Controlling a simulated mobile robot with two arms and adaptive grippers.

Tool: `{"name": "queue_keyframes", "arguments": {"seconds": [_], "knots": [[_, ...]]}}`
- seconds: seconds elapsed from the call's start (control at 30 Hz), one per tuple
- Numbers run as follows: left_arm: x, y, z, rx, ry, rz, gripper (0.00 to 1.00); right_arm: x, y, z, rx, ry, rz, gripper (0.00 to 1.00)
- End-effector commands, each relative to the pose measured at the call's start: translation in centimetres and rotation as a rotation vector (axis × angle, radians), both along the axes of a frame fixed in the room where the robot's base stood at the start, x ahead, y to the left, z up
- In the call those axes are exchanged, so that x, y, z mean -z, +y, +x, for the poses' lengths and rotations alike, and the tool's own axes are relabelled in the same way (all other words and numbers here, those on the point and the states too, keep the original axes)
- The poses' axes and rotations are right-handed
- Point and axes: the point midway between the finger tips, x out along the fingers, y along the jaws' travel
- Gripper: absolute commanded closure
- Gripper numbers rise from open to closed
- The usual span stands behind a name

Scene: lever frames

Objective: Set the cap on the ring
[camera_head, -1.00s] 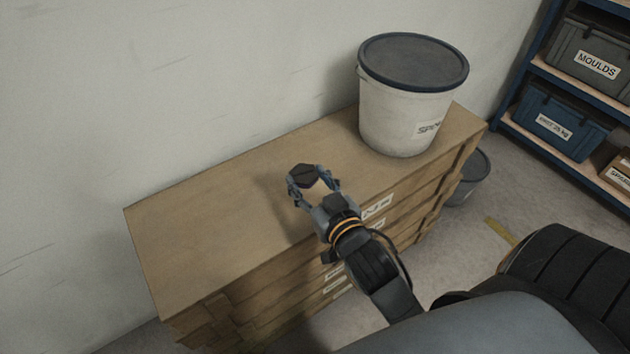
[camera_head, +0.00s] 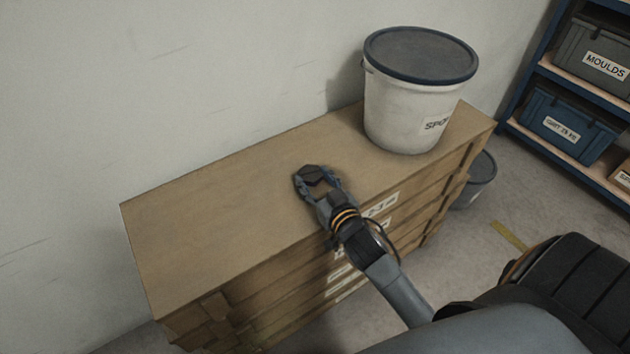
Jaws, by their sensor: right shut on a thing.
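A small dark cap (camera_head: 314,171) with an angular outline is between the fingertips of my right gripper (camera_head: 312,178). The gripper is shut on it and holds it close over the wooden top of the drawer chest (camera_head: 210,235). Whether the cap touches anything below it, I cannot tell. I do not make out a ring; the cap and fingers hide the spot beneath them. My left gripper is not in view.
A white bucket with a dark lid (camera_head: 420,60) stands on the right end of the chest. The left part of the top is bare. A wall runs behind. A grey bin (camera_head: 478,178) and a blue shelf rack (camera_head: 540,70) stand at the right.

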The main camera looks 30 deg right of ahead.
Motion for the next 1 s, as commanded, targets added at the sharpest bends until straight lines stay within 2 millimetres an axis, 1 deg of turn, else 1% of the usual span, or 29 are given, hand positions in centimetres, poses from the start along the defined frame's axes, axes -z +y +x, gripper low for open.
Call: {"name": "queue_keyframes", "arguments": {"seconds": [0.17, 0.3, 0.33, 0.43, 0.73, 0.83, 0.97, 1.0], "knots": [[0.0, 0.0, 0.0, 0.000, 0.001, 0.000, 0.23, -0.2, 0.0, 0.0, 0.000, -0.003, 0.000, 0.93], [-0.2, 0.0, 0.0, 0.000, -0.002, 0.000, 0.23, 0.1, 0.0, 0.0, 0.000, -0.003, 0.000, 0.93], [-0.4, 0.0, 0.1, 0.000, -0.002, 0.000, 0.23, 0.2, 0.0, 0.0, 0.000, 0.000, 0.000, 0.47], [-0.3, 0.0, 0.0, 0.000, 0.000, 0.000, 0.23, 0.2, 0.0, 0.0, 0.000, 0.000, 0.000, 0.26], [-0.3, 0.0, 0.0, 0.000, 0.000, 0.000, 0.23, 0.2, 0.0, 0.0, 0.000, 0.000, -0.001, 0.26], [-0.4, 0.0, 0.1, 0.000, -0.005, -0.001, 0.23, -0.2, 0.0, 0.0, 0.000, 0.000, -0.001, 0.26], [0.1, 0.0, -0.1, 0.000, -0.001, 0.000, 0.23, -0.3, 0.2, -1.8, 0.000, 0.003, 0.001, 0.26], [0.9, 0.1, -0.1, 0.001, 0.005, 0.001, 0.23, -0.4, 0.2, -2.6, 0.001, 0.003, 0.002, 0.26]]}}
